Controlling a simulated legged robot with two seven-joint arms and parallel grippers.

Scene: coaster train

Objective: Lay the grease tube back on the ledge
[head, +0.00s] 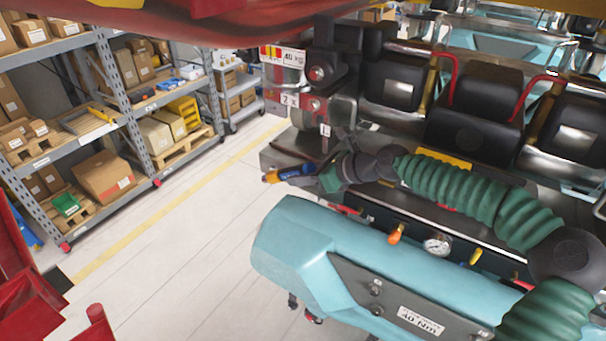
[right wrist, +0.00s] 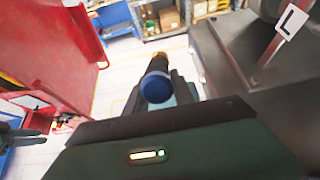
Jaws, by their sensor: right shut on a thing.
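The grease tube (head: 292,171) has a blue part and an orange end in the head view. My right gripper (head: 318,179) is shut on it and holds it beside the dark grey ledge (head: 280,153) of the coaster train. In the right wrist view the tube's round blue cap (right wrist: 155,87) faces the camera, with a dark body and an orange part beyond. The ledge (right wrist: 262,68) shows there as a grey block to the right, apart from the tube. Fingertip contact is partly hidden by the tube. My left gripper is not in the head view.
A light-blue train body (head: 310,240) with a gauge (head: 437,244) lies below my right arm. Black seats (head: 475,125) stand behind. A red panel (right wrist: 60,45) and an unclear grey part (right wrist: 22,132) are left in the wrist view. Shelves (head: 110,95) stand beyond open floor.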

